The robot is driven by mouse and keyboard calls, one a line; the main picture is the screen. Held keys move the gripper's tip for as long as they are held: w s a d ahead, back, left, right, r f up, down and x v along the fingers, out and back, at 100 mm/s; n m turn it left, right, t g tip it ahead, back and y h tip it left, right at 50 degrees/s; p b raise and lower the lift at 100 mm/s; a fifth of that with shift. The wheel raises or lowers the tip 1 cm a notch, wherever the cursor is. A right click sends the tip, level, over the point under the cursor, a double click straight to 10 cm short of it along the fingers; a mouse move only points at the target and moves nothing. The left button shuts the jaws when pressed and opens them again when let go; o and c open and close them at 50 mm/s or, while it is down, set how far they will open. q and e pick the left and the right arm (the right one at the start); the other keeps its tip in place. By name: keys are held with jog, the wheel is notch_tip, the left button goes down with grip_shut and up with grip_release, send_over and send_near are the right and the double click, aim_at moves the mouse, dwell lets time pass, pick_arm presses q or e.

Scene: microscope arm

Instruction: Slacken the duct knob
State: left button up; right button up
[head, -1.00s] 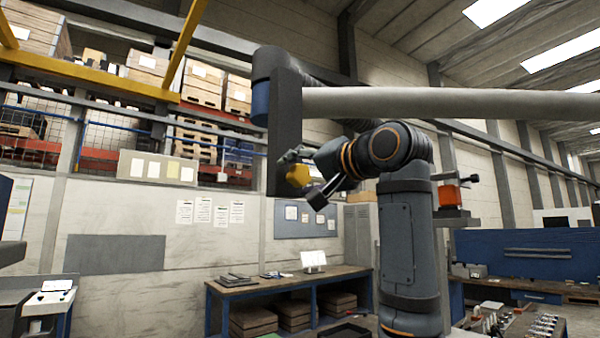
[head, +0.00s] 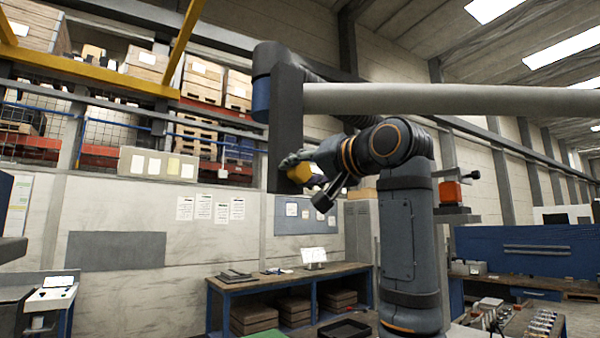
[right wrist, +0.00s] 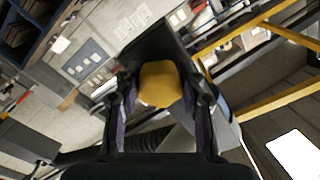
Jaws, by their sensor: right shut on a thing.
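The duct knob is yellow and lobed. It shows in the head view (head: 299,173) at the lower part of a dark upright bar (head: 286,130) that hangs below the duct's end. In the right wrist view the knob (right wrist: 159,83) sits between the two fingers, with the dark bar behind it. My right gripper (head: 296,167) reaches it from the right and is shut on it; the gripper also shows in the right wrist view (right wrist: 160,95). The fingers partly hide the knob in the head view. My left gripper is not in view.
A long grey duct arm (head: 440,101) runs right from the bar's top, above my right arm. A yellow rail (head: 95,80) and shelves with boxes are at upper left. A workbench (head: 290,278) stands below. The space left of the bar is clear.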

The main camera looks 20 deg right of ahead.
jog(key=n, duration=0.4)
jog(key=n+p, duration=0.1)
jog(key=n, duration=0.8)
jog(key=shift+d, duration=0.1)
jog(key=shift+n+p, duration=0.4)
jog(key=shift+n, duration=1.5)
jog(key=o, duration=1.2)
jog(key=shift+c, duration=0.2)
